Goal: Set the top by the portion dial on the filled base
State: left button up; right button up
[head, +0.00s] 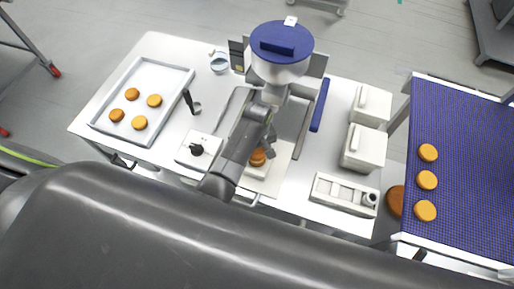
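One of my dark arms, which I take to be the left, reaches over the table's middle. Its gripper (268,142) is low beside an orange-brown round (257,157) on a white board (281,168) under the depositor. The arm partly hides this round; I cannot tell whether it is one piece or two stacked, or whether the fingers touch it. The portion dial (197,149) is a black knob on a flat white box left of the arm; no round shows beside it. My other gripper is not in view.
The depositor (281,62) with a blue lid stands behind the arm. A tray (177,82) with several rounds is at left. White boxes (362,150) and a slotted holder (330,188) are at right. A blue conveyor (465,140) carries three rounds.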

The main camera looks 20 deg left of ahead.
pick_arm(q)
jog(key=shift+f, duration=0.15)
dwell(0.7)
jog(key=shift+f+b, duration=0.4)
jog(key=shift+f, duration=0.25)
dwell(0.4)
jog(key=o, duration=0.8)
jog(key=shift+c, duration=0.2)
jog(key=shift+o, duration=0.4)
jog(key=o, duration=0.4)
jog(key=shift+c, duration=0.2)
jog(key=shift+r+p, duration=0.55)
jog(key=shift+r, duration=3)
